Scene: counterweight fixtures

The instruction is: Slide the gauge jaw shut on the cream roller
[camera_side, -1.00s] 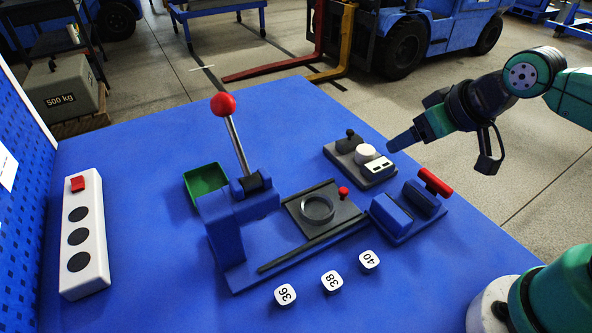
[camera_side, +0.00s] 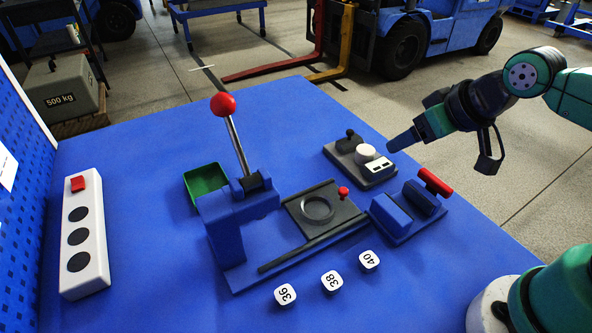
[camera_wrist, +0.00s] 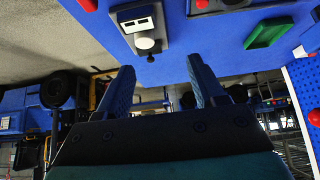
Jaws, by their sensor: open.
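The gauge (camera_side: 343,153) is a small grey block at the back right of the blue bench. A short cream-white roller (camera_side: 365,152) stands on it, between a part with a black knob (camera_side: 350,135) and a white block with two dark windows (camera_side: 379,165). The gap between jaw and roller is too small to judge. In the wrist view the roller (camera_wrist: 145,40) shows near the top, with the black knob below it. My gripper (camera_side: 445,152) is open and empty, above and right of the gauge in the side view. Its two fingers (camera_wrist: 163,84) are spread in the wrist view.
A blue press with a red-ball lever (camera_side: 223,105) stands at mid-bench, beside a dark plate with a ring (camera_side: 318,208). A red-handled blue fixture (camera_side: 405,212) sits in front of the gauge. A green tray (camera_side: 205,182) is left. Numbered tokens (camera_side: 331,281) lie in front.

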